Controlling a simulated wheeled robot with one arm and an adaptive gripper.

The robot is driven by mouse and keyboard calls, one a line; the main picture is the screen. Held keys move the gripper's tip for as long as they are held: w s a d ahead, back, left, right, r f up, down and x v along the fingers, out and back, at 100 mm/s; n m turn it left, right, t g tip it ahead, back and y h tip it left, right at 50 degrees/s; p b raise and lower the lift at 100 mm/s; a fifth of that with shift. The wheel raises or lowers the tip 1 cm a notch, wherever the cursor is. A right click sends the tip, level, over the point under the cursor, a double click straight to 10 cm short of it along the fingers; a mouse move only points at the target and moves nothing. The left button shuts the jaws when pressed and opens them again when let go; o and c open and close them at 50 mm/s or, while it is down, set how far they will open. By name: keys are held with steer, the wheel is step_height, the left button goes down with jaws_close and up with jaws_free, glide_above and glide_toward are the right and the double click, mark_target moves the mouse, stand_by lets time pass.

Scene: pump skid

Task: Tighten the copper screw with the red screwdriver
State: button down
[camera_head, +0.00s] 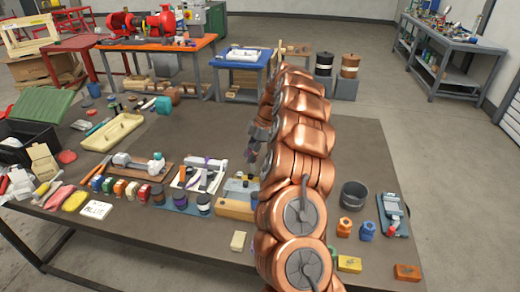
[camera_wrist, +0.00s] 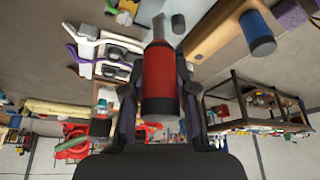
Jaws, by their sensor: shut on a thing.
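The red screwdriver (camera_wrist: 159,72) is between the fingers of my gripper (camera_wrist: 160,90) in the wrist view. Its red handle is gripped, and its grey shaft points away toward the worktop. In the head view my gripper (camera_head: 253,142) hangs above the table near a wooden block with a grey fitting (camera_head: 238,190). My arm stands in front and hides part of that area. I cannot make out the screwdriver clearly in the head view. I cannot pick out the copper screw in either view. The wrist view shows a wooden block (camera_wrist: 212,30) beside the shaft tip.
A white tray with purple and dark parts (camera_head: 200,178) lies left of the gripper. Several small jars and coloured blocks line the front. A dark round bowl (camera_head: 355,194) stands on the right. The table's back middle (camera_head: 215,125) is clear.

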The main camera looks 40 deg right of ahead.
steer(key=shift+s+d+r+n+g+p, duration=0.1)
steer(key=shift+d+n+g, duration=0.4)
steer(key=shift+n, duration=0.55)
steer(key=shift+s+d+r+n+g+p, duration=0.15)
steer(key=shift+d+n+g, duration=0.15)
steer(key=shift+d+n, duration=0.6)
steer(key=shift+d+f+n+g+p, duration=0.1)
steer(key=shift+d+n+g, duration=0.35)
steer(key=shift+n, duration=0.7)
steer(key=shift+f+p, duration=0.5)
steer(key=shift+f, duration=1.65)
steer(key=shift+d+b, duration=0.15)
steer(key=shift+b, duration=1.2)
steer(key=shift+f+b, duration=0.75)
steer(key=shift+b, duration=0.05)
steer(key=shift+f+m+b, duration=0.1)
steer(key=shift+m+b, duration=0.2)
